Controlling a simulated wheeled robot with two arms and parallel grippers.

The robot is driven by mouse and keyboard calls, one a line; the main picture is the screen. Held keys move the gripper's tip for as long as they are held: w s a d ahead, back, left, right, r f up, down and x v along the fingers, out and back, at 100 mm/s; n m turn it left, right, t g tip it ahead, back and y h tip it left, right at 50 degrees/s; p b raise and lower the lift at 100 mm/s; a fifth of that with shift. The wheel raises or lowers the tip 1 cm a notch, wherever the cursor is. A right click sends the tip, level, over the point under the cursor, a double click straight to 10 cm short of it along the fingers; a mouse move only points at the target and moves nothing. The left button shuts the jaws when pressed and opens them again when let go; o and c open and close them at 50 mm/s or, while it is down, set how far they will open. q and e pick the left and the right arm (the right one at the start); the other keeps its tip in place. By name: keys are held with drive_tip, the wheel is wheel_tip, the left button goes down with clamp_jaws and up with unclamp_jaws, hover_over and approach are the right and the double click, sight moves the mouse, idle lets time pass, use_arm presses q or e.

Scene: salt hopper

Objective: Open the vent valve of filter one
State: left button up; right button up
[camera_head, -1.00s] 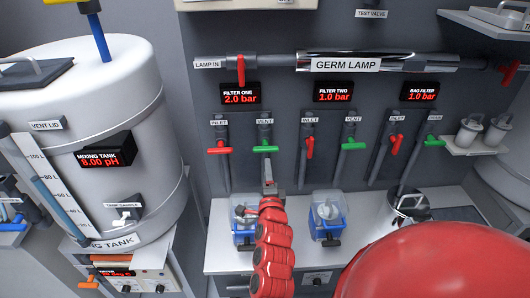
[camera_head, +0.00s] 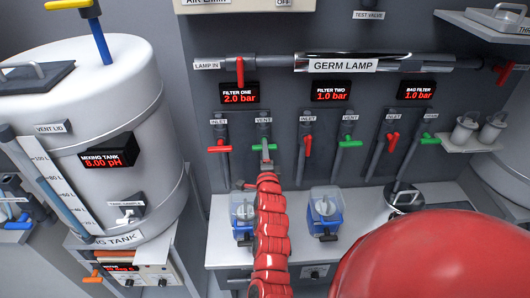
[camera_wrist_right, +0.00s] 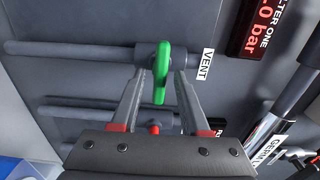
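The green vent handle of filter one (camera_head: 259,148) sits crosswise on its grey vertical pipe, under the VENT label (camera_head: 264,120). My right gripper (camera_head: 267,160) reaches up to it from below and partly covers it in the head view. In the right wrist view the green handle (camera_wrist_right: 161,80) lies between the two fingertips of the open right gripper (camera_wrist_right: 162,82), with a gap visible on both sides. The filter one display (camera_head: 239,93) reads 2.0 bar. My left gripper is not in view.
The red inlet handle (camera_head: 219,149) of filter one is close on the left. The red inlet handle of filter two (camera_head: 307,146) is to the right. Filter housings (camera_head: 325,213) stand on the white shelf below. The mixing tank (camera_head: 100,120) is at the left.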

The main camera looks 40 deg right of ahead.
clamp_jaws()
drive_tip(key=shift+f+n+b, duration=0.2)
drive_tip(key=shift+n+b, duration=8)
drive_tip(key=shift+n, duration=0.7)
